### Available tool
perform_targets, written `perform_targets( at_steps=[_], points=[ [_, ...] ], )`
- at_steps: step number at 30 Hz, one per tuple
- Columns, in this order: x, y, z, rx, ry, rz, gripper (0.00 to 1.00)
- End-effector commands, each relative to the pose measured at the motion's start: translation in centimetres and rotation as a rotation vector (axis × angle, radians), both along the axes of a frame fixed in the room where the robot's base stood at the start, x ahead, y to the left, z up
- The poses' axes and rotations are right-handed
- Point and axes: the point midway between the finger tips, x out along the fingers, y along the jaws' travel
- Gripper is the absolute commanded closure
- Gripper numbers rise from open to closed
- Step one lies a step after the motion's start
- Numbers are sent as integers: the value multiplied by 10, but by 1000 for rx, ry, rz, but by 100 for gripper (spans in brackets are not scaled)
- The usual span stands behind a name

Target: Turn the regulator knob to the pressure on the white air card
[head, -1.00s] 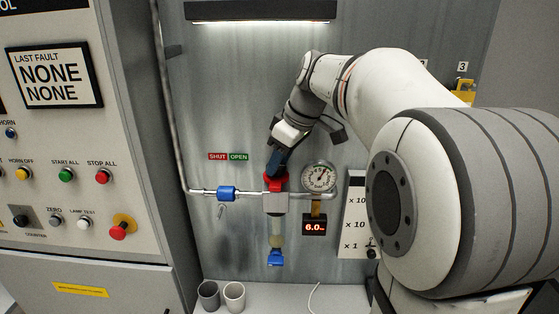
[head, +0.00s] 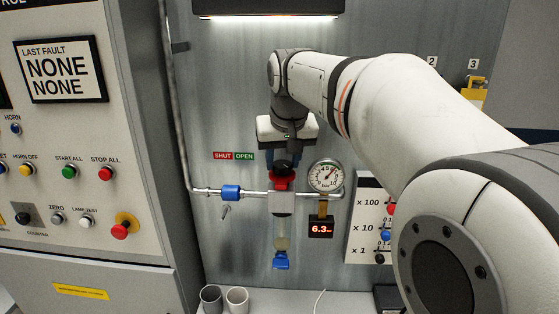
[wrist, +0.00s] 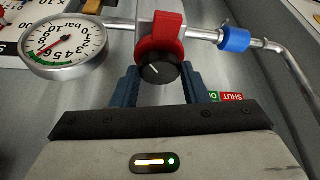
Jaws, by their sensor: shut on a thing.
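The regulator (head: 283,203) is on the pipe of the grey panel, with a red collar (head: 283,180) and a black knob (wrist: 157,69) at its top. My gripper (wrist: 160,84) is shut on the knob, with a blue finger on each side of it. The round gauge (head: 326,176) is right of the regulator. The red digital display (head: 320,229) below the gauge reads 6.3. In the wrist view a pale mark shows on the knob's face. I cannot make out a white air card in either view.
A blue valve (head: 231,192) is on the pipe at left, below SHUT and OPEN labels (head: 233,156). A white panel (head: 359,229) with multiplier rows is at right, partly behind my arm. Two cups (head: 237,299) stand below. A button cabinet (head: 75,150) is at left.

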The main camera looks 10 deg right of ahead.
Motion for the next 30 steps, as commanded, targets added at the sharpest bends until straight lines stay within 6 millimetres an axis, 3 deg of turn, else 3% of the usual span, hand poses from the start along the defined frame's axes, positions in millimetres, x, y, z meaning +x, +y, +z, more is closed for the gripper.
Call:
perform_targets(
  at_steps=[15,30],
  points=[
    [2,6,-1,2,1,-447,83],
    [3,7,-1,3,2,-636,83]
  ],
)
